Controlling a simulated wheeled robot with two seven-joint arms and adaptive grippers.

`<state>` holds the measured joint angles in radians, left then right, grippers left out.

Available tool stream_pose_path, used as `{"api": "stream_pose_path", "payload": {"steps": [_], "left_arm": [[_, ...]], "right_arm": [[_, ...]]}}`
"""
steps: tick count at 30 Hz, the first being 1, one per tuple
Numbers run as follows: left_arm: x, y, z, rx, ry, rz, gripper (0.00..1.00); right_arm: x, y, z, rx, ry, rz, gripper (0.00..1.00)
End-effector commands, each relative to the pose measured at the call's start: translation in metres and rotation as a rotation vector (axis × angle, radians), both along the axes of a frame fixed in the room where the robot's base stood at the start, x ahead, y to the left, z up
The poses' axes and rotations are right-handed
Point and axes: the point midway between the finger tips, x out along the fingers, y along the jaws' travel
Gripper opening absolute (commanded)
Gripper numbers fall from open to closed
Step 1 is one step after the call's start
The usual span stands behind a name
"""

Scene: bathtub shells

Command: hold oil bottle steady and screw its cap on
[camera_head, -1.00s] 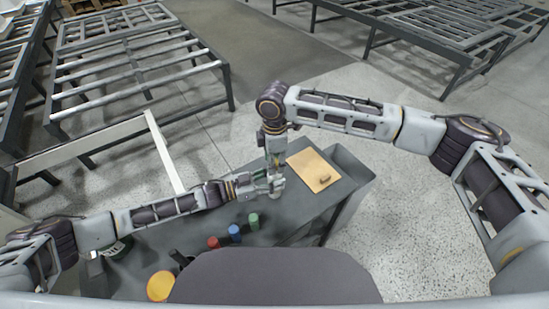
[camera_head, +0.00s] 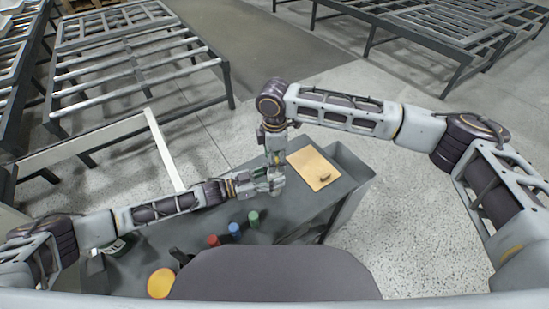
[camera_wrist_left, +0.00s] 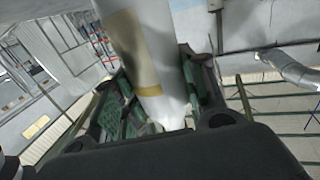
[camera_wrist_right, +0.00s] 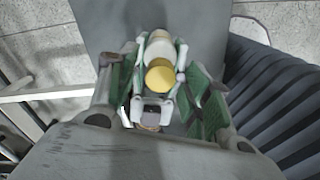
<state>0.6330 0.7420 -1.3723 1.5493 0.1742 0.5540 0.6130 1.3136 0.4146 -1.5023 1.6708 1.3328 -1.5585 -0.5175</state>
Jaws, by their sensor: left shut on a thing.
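The white oil bottle (camera_wrist_left: 150,60) with a tan label band stands between the green-padded fingers of my left gripper (camera_wrist_left: 155,110), which is shut on it. In the head view my left gripper (camera_head: 262,182) meets my right gripper (camera_head: 276,172) over the table, and the bottle is mostly hidden there. In the right wrist view the round yellow cap (camera_wrist_right: 160,76) appears at the bottle's top. My right gripper (camera_wrist_right: 163,90) reaches down around it, its green pads spread with gaps on both sides. I cannot tell whether the cap is seated.
The grey table (camera_head: 205,225) carries a red cylinder (camera_head: 213,240), a blue one (camera_head: 234,229) and a green one (camera_head: 253,216) near its front. A tan board (camera_head: 312,165) with a small dark item lies to the right. A yellow disc (camera_head: 160,283) is at front left.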

Motion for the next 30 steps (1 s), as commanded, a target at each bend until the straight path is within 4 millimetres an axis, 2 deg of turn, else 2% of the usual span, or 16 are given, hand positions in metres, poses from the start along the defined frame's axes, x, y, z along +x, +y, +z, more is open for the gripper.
{"api": "stream_pose_path", "payload": {"steps": [8,14,20,30], "left_arm": [[0.000,0.000,0.000,0.000,0.001,0.000,0.00],[0.000,0.000,0.000,0.000,0.000,0.000,0.00],[0.000,0.000,0.000,0.000,0.001,0.000,0.00],[0.000,0.000,0.000,0.000,0.001,0.000,0.00]], "right_arm": [[0.000,0.000,0.001,0.000,0.000,0.000,0.50],[0.000,0.000,0.012,0.000,-0.001,0.000,0.50],[0.000,0.000,0.035,0.001,-0.002,0.001,0.50],[0.001,0.000,0.085,0.001,-0.001,0.000,0.50]]}}
